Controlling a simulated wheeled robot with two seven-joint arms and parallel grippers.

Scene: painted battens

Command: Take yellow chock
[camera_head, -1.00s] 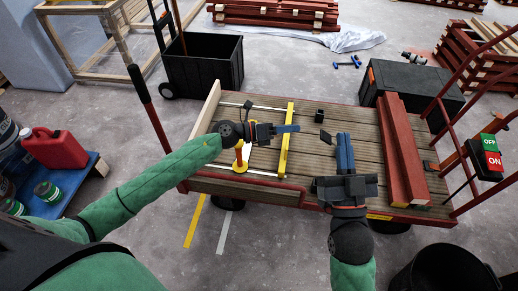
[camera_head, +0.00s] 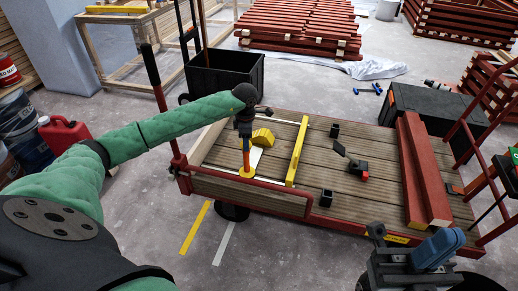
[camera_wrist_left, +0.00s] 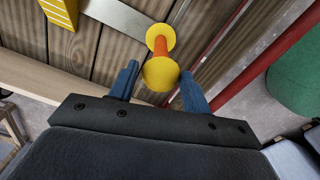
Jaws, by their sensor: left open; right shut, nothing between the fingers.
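A yellow ribbed, wedge-shaped chock (camera_head: 264,137) lies on the wooden deck, just right of my left gripper (camera_head: 245,145). Part of it also shows at the top left of the left wrist view (camera_wrist_left: 62,9), outside the fingers. My left gripper points down, open. Between its fingers in the left wrist view is the yellow top of an orange and yellow post (camera_wrist_left: 160,72), which stands on the deck near its left end; I cannot tell whether they touch. My right gripper (camera_head: 440,250) is shut and empty, low at the right, in front of the deck's near edge.
A yellow bar (camera_head: 298,151) crosses the planked deck (camera_head: 340,190). Small black blocks (camera_head: 326,196) and a black and red piece (camera_head: 359,169) lie right of it. Red battens (camera_head: 424,170) lie on the right end. A red rail (camera_head: 250,196) borders the near left edge.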

